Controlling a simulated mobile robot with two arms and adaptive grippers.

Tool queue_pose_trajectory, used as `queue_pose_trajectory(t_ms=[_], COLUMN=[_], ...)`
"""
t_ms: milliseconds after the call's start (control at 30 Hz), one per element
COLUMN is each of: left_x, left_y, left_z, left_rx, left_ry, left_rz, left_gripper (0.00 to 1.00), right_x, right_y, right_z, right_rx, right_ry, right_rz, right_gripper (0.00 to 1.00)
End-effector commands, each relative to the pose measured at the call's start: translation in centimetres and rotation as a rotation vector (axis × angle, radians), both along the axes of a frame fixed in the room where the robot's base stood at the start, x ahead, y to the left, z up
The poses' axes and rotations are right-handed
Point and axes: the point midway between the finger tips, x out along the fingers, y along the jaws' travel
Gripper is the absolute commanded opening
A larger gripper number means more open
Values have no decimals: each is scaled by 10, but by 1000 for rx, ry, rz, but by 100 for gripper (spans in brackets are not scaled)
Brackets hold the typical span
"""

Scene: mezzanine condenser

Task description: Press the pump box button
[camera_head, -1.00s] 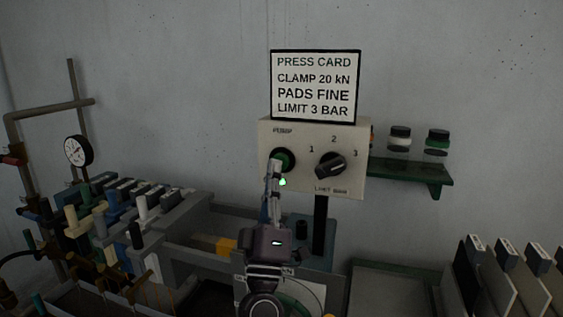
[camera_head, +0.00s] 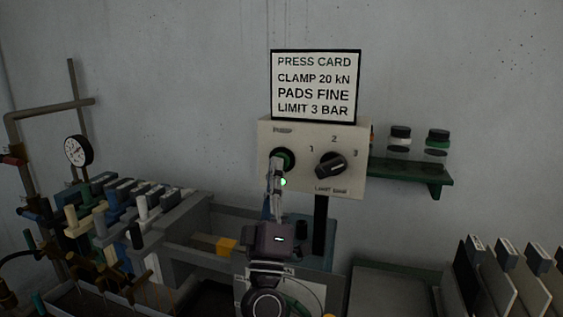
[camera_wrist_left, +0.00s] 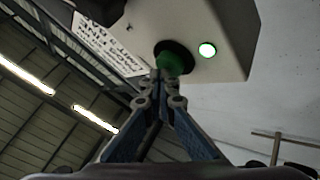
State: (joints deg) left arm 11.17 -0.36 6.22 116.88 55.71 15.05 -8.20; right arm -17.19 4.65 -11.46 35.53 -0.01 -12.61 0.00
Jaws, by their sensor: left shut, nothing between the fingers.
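The pump box (camera_head: 306,131) is a beige box on a dark post, with a green round button (camera_head: 288,157) in a dark collar at its left and a black knob (camera_head: 330,165) at its right. A small green lamp (camera_head: 283,182) glows below the button. My left gripper (camera_head: 276,160) is shut and empty, its tips over the button's lower left part. In the left wrist view the shut fingertips (camera_wrist_left: 160,75) are at the green button (camera_wrist_left: 172,62), overlapping its edge; whether they touch it I cannot tell. The lit lamp (camera_wrist_left: 207,50) is beside it. My right gripper is not in view.
A press card sign (camera_head: 316,86) stands above the box. A green shelf (camera_head: 412,171) with jars is at the right. A gauge (camera_head: 78,151) and a grey plate press (camera_head: 180,220) are at the left. Upright plates (camera_head: 505,275) stand at lower right.

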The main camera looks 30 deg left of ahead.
Motion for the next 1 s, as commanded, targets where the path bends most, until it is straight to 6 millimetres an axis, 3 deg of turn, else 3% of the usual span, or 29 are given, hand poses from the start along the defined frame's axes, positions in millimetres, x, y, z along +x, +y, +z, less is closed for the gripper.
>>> queue_pose_trajectory(t_ms=[300,700,1000], left_x=[0,-18,-20], left_y=[0,-5,-5], left_z=[0,0,-1], left_rx=[0,0,0], left_ry=[1,1,1], left_rz=[-1,-1,-1], left_gripper=[0,0,0], right_x=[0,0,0], right_y=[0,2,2], right_z=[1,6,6], right_rx=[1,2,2], right_ry=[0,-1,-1], right_rz=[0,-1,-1], right_gripper=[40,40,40])
